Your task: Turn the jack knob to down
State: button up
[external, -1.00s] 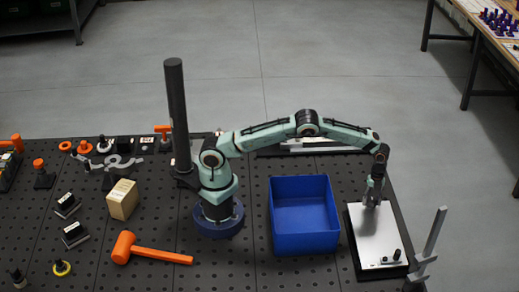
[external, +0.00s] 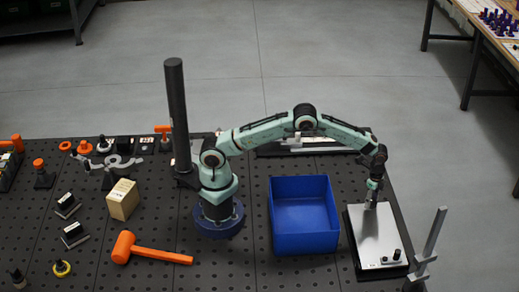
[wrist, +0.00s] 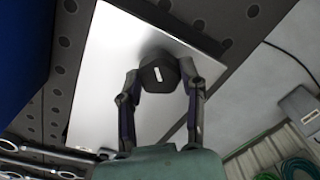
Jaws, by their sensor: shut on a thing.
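The jack knob (wrist: 157,84) is black and many-sided, with a short white mark on its top, and stands on a silver plate (wrist: 92,82). In the wrist view my gripper (wrist: 161,75) has one finger on each side of the knob and is shut on it. The white mark runs nearly along the picture's vertical. In the external view my gripper (external: 371,203) points down at the far end of the silver plate (external: 375,236) and hides the knob. No "down" label can be read.
A blue bin (external: 304,243) stands just left of the plate. A grey upright post (external: 433,235) stands at the near right. An orange mallet (external: 150,254) and a tan block (external: 122,200) lie further left.

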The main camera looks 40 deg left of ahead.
jog(key=n, duration=0.4)
jog(key=shift+s+d+r, duration=0.1)
jog(key=shift+d+r, duration=0.1)
jog(key=n, duration=0.5)
jog(key=shift+d, duration=0.1)
jog(key=n, duration=0.4)
jog(key=shift+n, duration=0.3)
jog(key=n, duration=0.4)
jog(key=shift+d+r, duration=0.1)
jog(key=n, duration=0.7)
jog(key=shift+n+y, duration=0.3)
jog(key=shift+n, duration=0.1)
jog(key=n, duration=0.6)
grip_shut()
jog(key=o, duration=1.1)
grip_release()
jog(key=shift+a+f, duration=0.2)
jog(key=shift+a, duration=0.05)
jog(key=shift+o, duration=0.2)
